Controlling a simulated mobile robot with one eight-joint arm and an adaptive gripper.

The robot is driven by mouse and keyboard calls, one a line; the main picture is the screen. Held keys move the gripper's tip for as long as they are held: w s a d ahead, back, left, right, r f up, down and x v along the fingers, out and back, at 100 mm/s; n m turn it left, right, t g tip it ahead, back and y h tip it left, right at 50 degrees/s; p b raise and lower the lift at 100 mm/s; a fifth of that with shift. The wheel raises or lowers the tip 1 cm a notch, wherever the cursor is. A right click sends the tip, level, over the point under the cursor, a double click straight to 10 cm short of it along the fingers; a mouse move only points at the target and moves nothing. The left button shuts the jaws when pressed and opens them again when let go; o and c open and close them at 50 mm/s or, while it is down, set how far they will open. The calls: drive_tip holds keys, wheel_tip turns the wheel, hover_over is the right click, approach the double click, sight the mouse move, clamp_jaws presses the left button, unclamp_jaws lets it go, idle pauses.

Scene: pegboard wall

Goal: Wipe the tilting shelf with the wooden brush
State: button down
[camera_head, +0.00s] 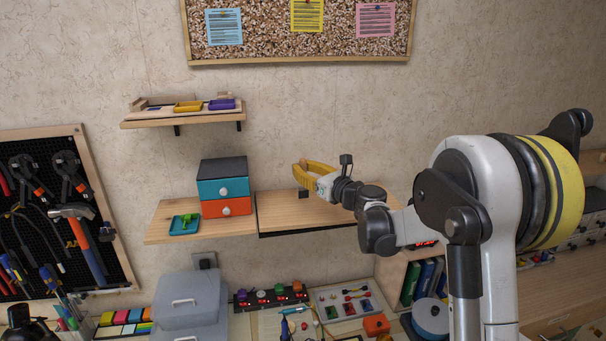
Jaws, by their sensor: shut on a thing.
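The tilting shelf (276,214) is a light wooden board with a dark front edge, at the middle of the wall in the head view. It sits right beside another wooden shelf, and its right part is hidden by my arm. My gripper (301,178), with yellow fingers, is over the shelf's back left part. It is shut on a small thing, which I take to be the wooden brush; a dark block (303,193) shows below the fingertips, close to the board. The brush's handle is mostly hidden by the fingers, and I cannot tell whether the dark part touches the board.
A teal and orange drawer box (224,188) and a green tray (184,225) stand on the adjoining left shelf (160,229). A higher shelf (184,117) holds small trays. Below are grey boxes (188,300) and a button panel (270,297). The shelf left of my gripper is clear.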

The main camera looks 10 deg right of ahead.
drive_tip(key=shift+d+r, duration=0.15)
drive_tip(key=shift+r, duration=0.45)
drive_tip(key=shift+a+r+p, duration=0.2)
drive_tip(key=shift+r+p, duration=0.65)
drive_tip(key=shift+r, duration=0.25)
drive_tip(key=shift+d+r+p, duration=0.1)
drive_tip(key=shift+r+p, duration=0.4)
drive_tip(key=shift+r, duration=0.55)
